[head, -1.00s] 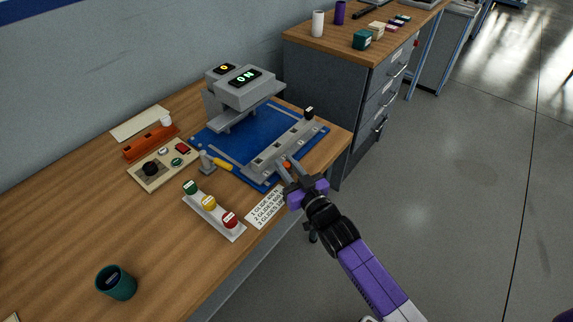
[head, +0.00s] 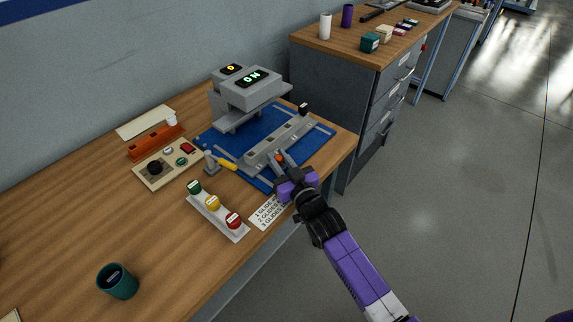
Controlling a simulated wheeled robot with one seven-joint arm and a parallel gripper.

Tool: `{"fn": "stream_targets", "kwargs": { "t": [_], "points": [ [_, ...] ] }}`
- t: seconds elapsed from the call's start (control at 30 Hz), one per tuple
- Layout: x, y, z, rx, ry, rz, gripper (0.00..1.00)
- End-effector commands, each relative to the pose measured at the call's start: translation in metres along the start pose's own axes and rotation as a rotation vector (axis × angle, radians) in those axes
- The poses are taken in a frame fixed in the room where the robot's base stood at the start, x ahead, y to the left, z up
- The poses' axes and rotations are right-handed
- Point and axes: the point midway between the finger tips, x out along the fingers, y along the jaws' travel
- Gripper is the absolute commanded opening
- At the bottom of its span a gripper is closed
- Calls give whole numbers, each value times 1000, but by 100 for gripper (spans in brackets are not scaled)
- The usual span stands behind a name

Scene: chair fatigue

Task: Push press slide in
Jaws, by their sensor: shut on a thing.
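The press (head: 246,92) is a grey machine at the back of the wooden bench, with a lit green "ON" display. Its blue base plate (head: 315,142) extends toward the bench's front edge. The press slide (head: 262,153) is a long grey bar lying across the blue plate, in front of the press head, with a gap between them. A black knob (head: 304,109) stands at its far right end. My gripper (head: 281,161) is at the slide's front side, shut on a small orange-tipped part (head: 279,158) there. The fingers partly hide this part.
Left of the plate are a yellow-handled tool (head: 227,164), a control panel (head: 156,168), an orange rack (head: 154,143) and a tray (head: 229,231) with green, yellow and red pieces. A printed card (head: 268,212) lies near my wrist. A teal cup (head: 118,281) stands front left.

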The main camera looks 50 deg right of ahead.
Motion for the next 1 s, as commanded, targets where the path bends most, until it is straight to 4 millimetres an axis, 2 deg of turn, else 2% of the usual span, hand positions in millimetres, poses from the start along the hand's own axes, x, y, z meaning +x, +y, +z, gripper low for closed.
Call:
{"fn": "stream_targets", "kwargs": {
  "t": [0.27,0.3,0.37,0.4,0.77,1.0],
  "points": [
    [1,0,0,1,-1,0,0],
    [1,0,0,1,-1,0,29],
    [1,0,0,1,-1,0,41],
    [1,0,0,1,-1,0,43],
    [-2,0,0,0,-1,1,43],
    [-23,2,2,-2,-2,3,43]
  ]
}}
